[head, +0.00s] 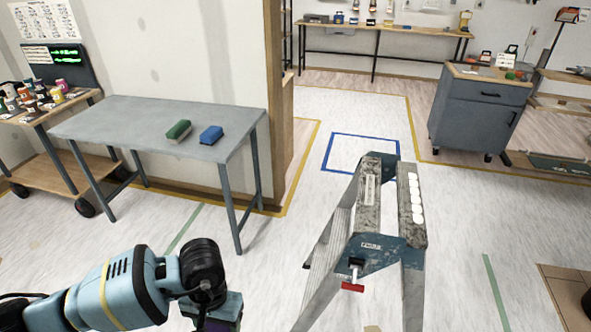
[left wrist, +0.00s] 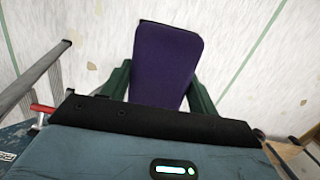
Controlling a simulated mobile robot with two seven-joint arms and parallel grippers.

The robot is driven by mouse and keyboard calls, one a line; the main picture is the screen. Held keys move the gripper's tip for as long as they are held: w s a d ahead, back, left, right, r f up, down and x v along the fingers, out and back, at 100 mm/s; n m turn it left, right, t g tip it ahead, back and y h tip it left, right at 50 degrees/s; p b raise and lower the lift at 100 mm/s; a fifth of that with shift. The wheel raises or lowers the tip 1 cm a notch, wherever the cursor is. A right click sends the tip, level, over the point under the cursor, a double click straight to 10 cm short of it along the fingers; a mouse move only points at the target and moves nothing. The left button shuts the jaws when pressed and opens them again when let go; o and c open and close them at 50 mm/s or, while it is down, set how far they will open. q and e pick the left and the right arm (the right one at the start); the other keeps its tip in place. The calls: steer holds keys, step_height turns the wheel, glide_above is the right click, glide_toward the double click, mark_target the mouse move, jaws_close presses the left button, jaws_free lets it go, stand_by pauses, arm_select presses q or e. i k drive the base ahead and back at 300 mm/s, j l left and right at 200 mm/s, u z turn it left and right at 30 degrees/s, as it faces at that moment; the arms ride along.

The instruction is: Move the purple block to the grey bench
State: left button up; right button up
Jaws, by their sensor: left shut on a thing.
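The purple block (left wrist: 166,58) is between the two dark green fingers of my left gripper (left wrist: 160,82), which is shut on it. In the head view my left gripper (head: 219,308) is low at the bottom edge, in front of the grey bench; only a little purple shows there. The block is in the air above the floor. The grey bench (head: 112,122) stands against the wall at the left. A green block (head: 179,131) and a blue block (head: 211,135) lie on its right half. My right gripper is not in view.
A grey stepladder (head: 366,205) stands close, right of my left gripper; its red part (left wrist: 42,108) shows in the left wrist view. A wooden trolley (head: 55,170) stands left of the bench. The bench's left and front top is bare.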

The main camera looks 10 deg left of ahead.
mark_target(157, 123)
steer(key=i+j, duration=0.1)
steer(key=j, duration=0.45)
steer(key=i+j, duration=0.1)
steer(key=j, duration=0.4)
steer(key=i+j, duration=0.1)
steer(key=j, duration=0.45)
steer(key=i+j, duration=0.15)
steer(key=j, duration=0.25)
steer(key=i+j, duration=0.15)
steer(key=j, duration=0.25)
steer(key=i+j, duration=0.7)
steer(key=i, duration=0.5)
steer(key=i+j, duration=0.15)
steer(key=i, duration=0.5)
